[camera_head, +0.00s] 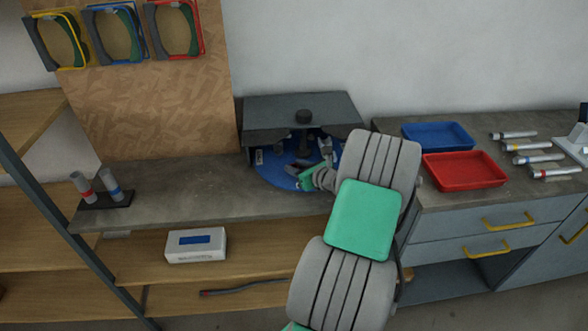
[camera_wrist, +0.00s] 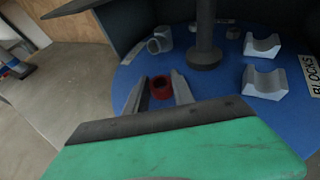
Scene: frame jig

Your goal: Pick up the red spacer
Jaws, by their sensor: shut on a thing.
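The red spacer (camera_wrist: 161,88) is a small ring-like piece at the blue round turntable (camera_wrist: 128,78). In the wrist view it sits between the two grey fingers of my gripper (camera_wrist: 160,82), which is shut on it. I cannot tell whether the spacer still touches the turntable. In the head view my gripper (camera_head: 308,177) reaches in at the front of the turntable (camera_head: 268,176), under the dark cover; the spacer is not clear there.
Grey V-shaped blocks (camera_wrist: 264,80) stand right of a dark central post (camera_wrist: 205,50); a grey pipe-like piece (camera_wrist: 160,40) stands behind the spacer. The dark cover (camera_head: 300,108) is overhead. Red (camera_head: 464,184) and blue (camera_head: 437,129) trays lie at right. The bench at left is mostly clear.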

